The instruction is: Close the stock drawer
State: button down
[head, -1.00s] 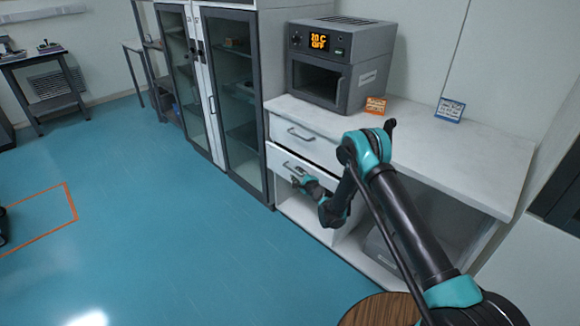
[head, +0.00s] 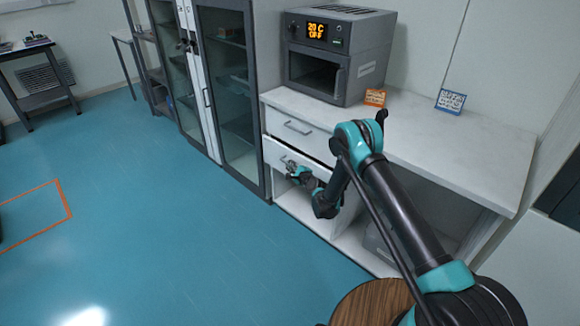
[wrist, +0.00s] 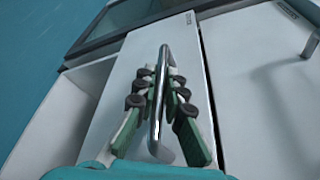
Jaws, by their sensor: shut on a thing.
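The white lower drawer (head: 275,153) is under the worktop, below another white drawer. A dark gap runs along its top edge, and its front seems to stand a little out; how far is hard to tell. My gripper (head: 289,167) is at this drawer's front. In the wrist view its fingers (wrist: 155,95) lie on both sides of the metal bar handle (wrist: 164,62) and are shut on it. The drawer front (wrist: 125,75) fills the middle of that view. The small label near its end is unreadable. My arm hides the drawer's right end in the head view.
The upper drawer (head: 315,137) has its own handle and looks flush. A grey oven (head: 370,70) and two small signs stand on the worktop (head: 470,150). A glass-door cabinet (head: 235,100) adjoins on the left. A round wooden top (head: 370,300) is near.

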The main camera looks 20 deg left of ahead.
aim_at(295, 161)
jog(key=shift+w+d, duration=0.4)
jog(key=shift+w, duration=0.45)
jog(key=shift+w+d, duration=0.35)
jog(key=shift+w, duration=0.45)
jog(key=c, duration=1.6)
grip_release()
jog(key=shift+w, duration=0.1)
notch_tip(295, 161, up, 10)
